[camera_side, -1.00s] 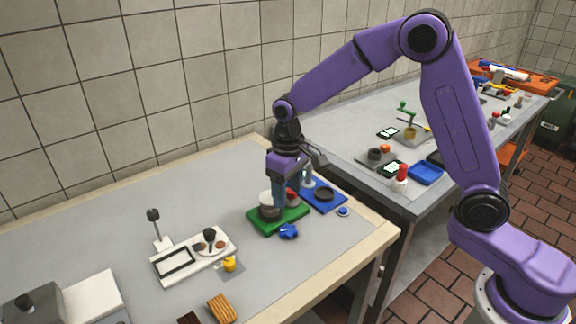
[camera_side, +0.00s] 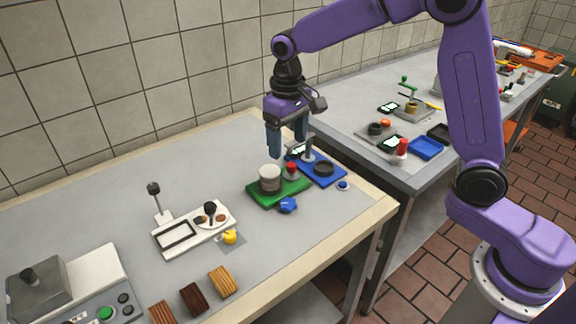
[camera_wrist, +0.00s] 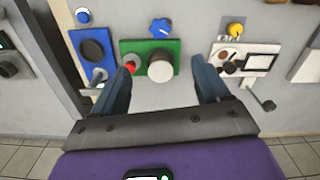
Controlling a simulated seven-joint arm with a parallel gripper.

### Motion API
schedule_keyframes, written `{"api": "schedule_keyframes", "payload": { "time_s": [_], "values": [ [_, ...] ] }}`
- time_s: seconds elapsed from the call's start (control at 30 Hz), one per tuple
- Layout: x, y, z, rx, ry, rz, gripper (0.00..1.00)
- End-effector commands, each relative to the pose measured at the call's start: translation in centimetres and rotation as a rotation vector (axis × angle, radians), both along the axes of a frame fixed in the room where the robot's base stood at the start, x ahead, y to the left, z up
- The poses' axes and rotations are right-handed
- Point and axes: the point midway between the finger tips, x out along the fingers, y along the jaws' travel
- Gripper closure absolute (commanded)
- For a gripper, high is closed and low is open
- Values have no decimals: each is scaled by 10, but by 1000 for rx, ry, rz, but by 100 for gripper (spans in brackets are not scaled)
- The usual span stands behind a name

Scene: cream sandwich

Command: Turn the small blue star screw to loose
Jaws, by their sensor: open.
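A blue star-shaped screw head (camera_side: 288,205) sits at the front edge of the green board (camera_side: 262,195). In the wrist view the star screw (camera_wrist: 160,27) shows above the green board. A white-topped round cylinder (camera_side: 270,176) and a red knob (camera_side: 291,169) stand on that board. My gripper (camera_side: 287,150) is open and empty, raised above and behind the board. In the wrist view its two fingers (camera_wrist: 161,72) are spread wide, with the white cylinder between them and the star screw farther off. I cannot tell from these frames how tight the screw is.
A blue board (camera_side: 333,178) with a dark ring stands right of the green one, a small round blue knob (camera_side: 343,185) beside it. A white panel (camera_side: 187,243) and a yellow knob (camera_side: 230,237) lie left. The table's front edge is close.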

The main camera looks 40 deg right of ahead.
Motion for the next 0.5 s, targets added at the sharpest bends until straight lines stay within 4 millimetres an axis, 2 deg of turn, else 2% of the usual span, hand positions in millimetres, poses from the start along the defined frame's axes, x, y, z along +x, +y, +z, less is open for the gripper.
{"api": "schedule_keyframes", "payload": {
  "time_s": [0.23, 0.37, 0.5],
  "values": [
    [-1, 0, -1, -1, 1, -318, 25],
    [-1, 0, -2, -1, 2, -388, 25],
    [-2, 0, -13, -2, 4, -396, 25]
  ]
}}
